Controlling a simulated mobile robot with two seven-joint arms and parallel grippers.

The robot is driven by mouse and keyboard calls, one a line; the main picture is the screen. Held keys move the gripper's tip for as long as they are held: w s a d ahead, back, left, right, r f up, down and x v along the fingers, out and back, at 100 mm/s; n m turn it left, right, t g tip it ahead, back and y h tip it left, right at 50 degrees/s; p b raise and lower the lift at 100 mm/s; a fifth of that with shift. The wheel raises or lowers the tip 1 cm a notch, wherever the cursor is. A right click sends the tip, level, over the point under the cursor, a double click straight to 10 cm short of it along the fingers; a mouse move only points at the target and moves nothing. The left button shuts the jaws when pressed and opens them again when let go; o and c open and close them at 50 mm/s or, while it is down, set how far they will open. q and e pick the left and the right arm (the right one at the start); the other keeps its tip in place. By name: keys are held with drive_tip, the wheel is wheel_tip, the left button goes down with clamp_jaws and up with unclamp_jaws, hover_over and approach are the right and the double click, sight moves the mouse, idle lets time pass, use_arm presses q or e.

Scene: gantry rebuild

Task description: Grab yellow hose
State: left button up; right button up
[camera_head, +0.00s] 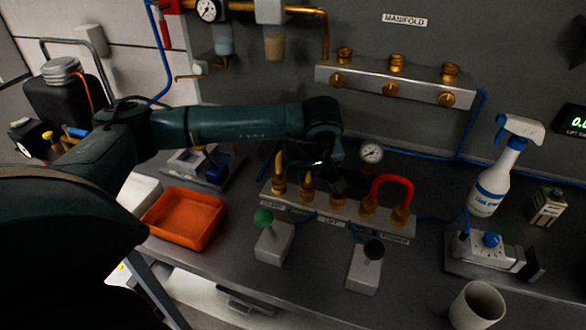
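A yellow hose (279,160) appears to stand on the lower metal block on the bench. Two yellow upright pieces show above its brass fittings, and the top between them is hidden behind my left arm. My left gripper (328,178) is over the block, just right of these pieces. It is dark against a dark background, so I cannot tell whether its fingers are open or shut, or touch the hose. My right gripper is not in view.
A red hose (391,183) loops on the right of the same block (397,231). Two levers, one with a green knob (264,217), stand in front. An orange tray (184,218) is left; a spray bottle (497,178) and mug (478,308) are right. A manifold (363,83) is on the wall.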

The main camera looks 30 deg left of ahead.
use_arm(q)
clamp_jaws()
